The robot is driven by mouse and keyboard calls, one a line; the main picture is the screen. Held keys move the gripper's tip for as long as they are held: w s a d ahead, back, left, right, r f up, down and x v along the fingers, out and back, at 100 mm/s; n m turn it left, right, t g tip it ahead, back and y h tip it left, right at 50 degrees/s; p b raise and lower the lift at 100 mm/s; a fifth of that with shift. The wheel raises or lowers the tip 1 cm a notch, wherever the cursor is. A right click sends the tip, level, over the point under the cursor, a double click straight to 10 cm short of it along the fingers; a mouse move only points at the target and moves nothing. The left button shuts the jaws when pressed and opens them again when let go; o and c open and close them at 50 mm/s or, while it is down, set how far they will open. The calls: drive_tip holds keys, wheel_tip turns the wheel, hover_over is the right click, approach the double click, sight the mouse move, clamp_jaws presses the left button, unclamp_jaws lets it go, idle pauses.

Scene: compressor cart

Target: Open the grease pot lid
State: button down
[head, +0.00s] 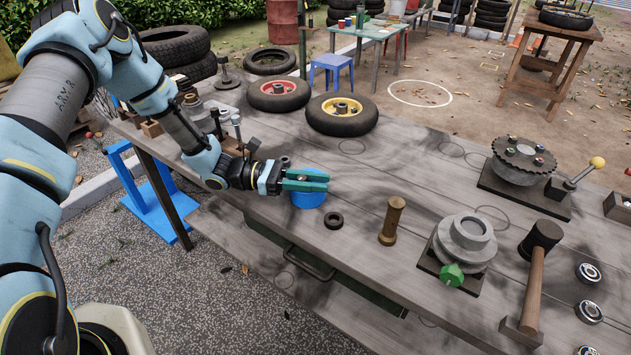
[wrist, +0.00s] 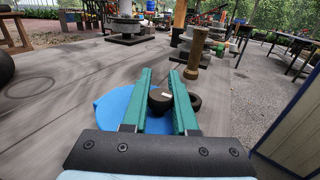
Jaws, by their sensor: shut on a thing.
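The blue grease pot (head: 309,201) stands near the front edge of the workbench, partly hidden under my gripper (head: 328,181). In the wrist view, a round blue surface, the grease pot lid (wrist: 108,106), lies beneath my gripper (wrist: 160,73). A dark knob (wrist: 160,101) shows between the two green fingers, and my gripper is shut on it. The fingers lie nearly level over the top of the pot. The head view hides the knob, and I cannot tell whether the lid sits flush on the rim.
A black ring (head: 333,220) lies close to the right of the pot. Two small wheels (head: 342,114) lie behind. Bare planks surround the pot's far side.

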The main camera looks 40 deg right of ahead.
drive_tip(key=shift+r, duration=0.1)
idle(0.8)
drive_tip(key=n+p, duration=0.1)
drive_tip(key=r+n+t+p, duration=0.1)
drive_tip(key=shift+w+d+r+n+y+p, duration=0.15)
drive_tip(key=shift+d+r+n+y+p, duration=0.15)
drive_tip(key=shift+y+p, duration=0.1)
drive_tip(key=shift+w+d+r+n+t+y+p, duration=0.1)
drive_tip(key=shift+d+r+n+t+y+p, duration=0.15)
drive_tip(key=shift+n+p, duration=0.3)
drive_tip(key=shift+d+r+n+t+y+p, duration=0.1)
drive_tip(key=shift+d+r+n+y+p, duration=0.1)
drive_tip(key=shift+n+y+p, duration=0.3)
drive_tip(key=shift+w+d+r+n+y+p, duration=0.15)
drive_tip(key=shift+d+n+y+p, duration=0.2)
drive_tip(key=shift+n, duration=0.4)
drive_tip(key=c, duration=0.7)
unclamp_jaws()
drive_tip(key=b+v, duration=0.3)
drive_tip(key=v, duration=0.7)
drive_tip(key=shift+w+a+r, duration=0.1)
drive_tip(key=shift+w+a, duration=0.15)
